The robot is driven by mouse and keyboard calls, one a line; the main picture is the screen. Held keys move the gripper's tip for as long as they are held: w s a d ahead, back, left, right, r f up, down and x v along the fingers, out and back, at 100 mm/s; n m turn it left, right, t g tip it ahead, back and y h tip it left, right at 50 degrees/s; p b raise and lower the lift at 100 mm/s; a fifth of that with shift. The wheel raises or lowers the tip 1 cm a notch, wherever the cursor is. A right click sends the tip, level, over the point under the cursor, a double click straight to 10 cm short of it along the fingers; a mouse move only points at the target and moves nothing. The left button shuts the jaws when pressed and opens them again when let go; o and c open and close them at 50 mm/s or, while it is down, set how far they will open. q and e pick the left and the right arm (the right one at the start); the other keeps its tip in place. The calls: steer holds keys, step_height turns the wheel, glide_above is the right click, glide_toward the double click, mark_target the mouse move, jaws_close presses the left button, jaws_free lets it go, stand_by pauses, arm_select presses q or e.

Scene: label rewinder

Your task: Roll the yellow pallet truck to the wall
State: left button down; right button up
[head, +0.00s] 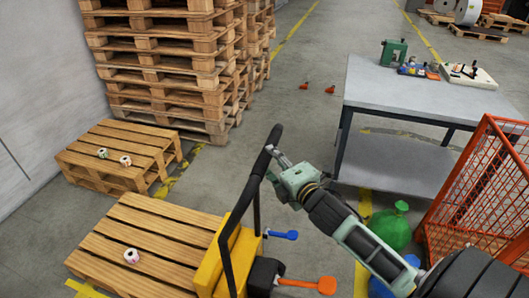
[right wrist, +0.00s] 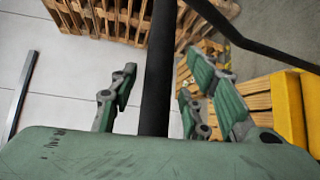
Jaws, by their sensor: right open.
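The yellow pallet truck (head: 236,258) stands at the bottom centre of the head view. Its black handle (head: 263,152) rises up and leans right. My right gripper (head: 274,163) is at the upper part of the handle. In the right wrist view the black handle bar (right wrist: 158,70) passes between the open fingers, with a visible gap on both sides. The truck's yellow body (right wrist: 290,105) shows at the right there. A wooden pallet (head: 150,240) bearing a small white roll (head: 131,256) is at the truck's left; the forks are hidden. The pale wall (head: 45,90) is at the left. My left gripper is out of view.
A grey table (head: 400,95), a green bag (head: 392,228) and an orange mesh cage (head: 480,185) are at the right. The floor beyond the handle is mostly clear.

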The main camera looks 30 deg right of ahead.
mark_target(267, 154)
steer(key=shift+w+d+f+p, duration=0.1)
steer(key=shift+w+f+p, duration=0.05)
steer(key=shift+w, duration=1)
steer(key=shift+w+f+p, duration=0.15)
steer(key=shift+w, duration=1)
jaws_close()
